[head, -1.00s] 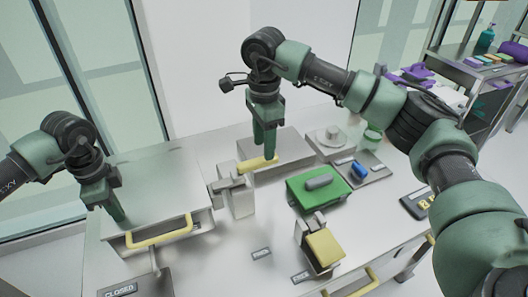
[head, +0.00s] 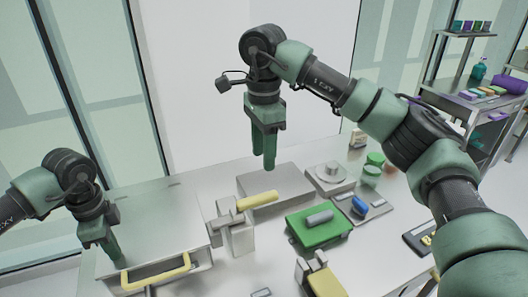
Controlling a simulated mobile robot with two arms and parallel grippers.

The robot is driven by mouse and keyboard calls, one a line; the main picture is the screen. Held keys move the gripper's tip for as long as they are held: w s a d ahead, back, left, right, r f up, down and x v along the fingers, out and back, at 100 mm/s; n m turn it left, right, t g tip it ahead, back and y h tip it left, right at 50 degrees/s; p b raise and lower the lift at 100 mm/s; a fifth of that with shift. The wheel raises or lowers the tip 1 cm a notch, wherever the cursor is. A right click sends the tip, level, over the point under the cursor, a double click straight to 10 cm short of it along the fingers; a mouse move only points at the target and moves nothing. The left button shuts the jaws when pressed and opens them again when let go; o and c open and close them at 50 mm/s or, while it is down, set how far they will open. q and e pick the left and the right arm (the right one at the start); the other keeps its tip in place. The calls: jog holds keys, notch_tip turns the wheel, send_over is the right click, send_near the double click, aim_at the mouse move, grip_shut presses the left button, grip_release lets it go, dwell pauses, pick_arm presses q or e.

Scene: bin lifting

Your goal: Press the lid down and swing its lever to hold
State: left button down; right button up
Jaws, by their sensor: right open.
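The flat grey metal lid (head: 150,215) covers the box at the left, whose front carries a yellow handle (head: 157,273). My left gripper (head: 118,260) points down at the lid's left part, its tips at or very near the surface; its jaw gap is unclear. A yellow-gripped lever (head: 257,201) on a grey clamp post (head: 238,235) stands right of the lid. The lever lies roughly level and points right, away from the lid. My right gripper (head: 265,164) is open and empty, above and behind the lever, apart from it.
A grey block (head: 290,186) stands behind the lever. Right of it are a green-topped box (head: 318,234), a small tray with a blue item (head: 358,207) and green-lidded jars (head: 371,172). Another yellow-padded clamp (head: 324,283) is at the front.

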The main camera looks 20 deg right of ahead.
pick_arm(q)
notch_tip(320, 180, up, 2)
jog(key=shift+w+p, duration=0.1)
jog(key=shift+p, duration=0.5)
notch_tip(320, 180, up, 2)
jog(key=shift+r+p, duration=0.15)
jog(key=shift+p, duration=0.4)
jog(key=shift+r+p, duration=0.6)
jog(key=shift+r, duration=0.65)
